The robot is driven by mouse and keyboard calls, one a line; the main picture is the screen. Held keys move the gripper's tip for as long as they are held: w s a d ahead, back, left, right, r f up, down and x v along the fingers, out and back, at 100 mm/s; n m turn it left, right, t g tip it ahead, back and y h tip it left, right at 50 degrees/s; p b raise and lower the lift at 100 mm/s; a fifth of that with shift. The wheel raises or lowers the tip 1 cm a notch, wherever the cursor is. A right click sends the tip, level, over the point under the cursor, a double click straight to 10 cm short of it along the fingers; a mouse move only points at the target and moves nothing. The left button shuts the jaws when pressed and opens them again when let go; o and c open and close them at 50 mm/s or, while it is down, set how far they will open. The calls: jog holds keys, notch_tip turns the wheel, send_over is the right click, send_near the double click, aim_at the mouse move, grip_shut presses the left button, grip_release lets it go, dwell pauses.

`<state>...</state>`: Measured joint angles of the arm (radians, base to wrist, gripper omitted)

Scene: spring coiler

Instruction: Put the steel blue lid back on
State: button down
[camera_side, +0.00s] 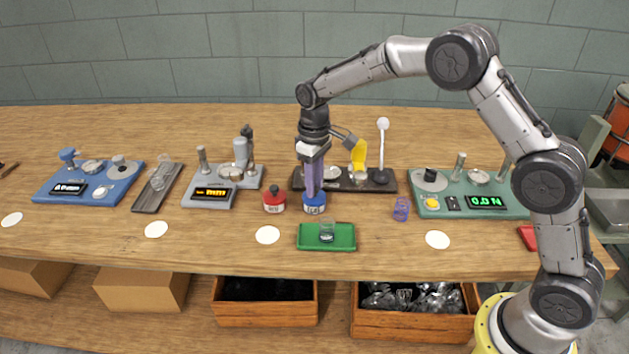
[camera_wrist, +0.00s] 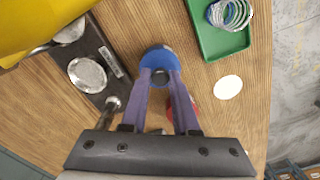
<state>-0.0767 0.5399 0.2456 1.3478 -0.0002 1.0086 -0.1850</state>
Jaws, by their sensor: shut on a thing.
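The steel blue lid (camera_wrist: 158,54) shows as a blue dome between my fingertips in the wrist view. My gripper (camera_side: 313,191) points straight down with its long purple fingers shut on it. In the side view a blue container (camera_side: 314,208) with a pale label is directly under the fingertips. The lid is at the container's top, partly hidden by the fingers. I cannot tell whether it is seated or slightly above. In the wrist view the fingers (camera_wrist: 160,72) reach both sides of the blue dome.
A red container (camera_side: 273,203) stands close on the left. A dark stand (camera_side: 380,187) with a yellow part and a white-knobbed rod is behind. A purple coil (camera_side: 401,209) lies right. A white disc (camera_side: 267,235) lies front left.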

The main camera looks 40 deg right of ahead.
jog(key=shift+f, duration=0.1)
jog(key=shift+c, duration=1.4)
grip_release()
jog(key=shift+r, duration=4.25)
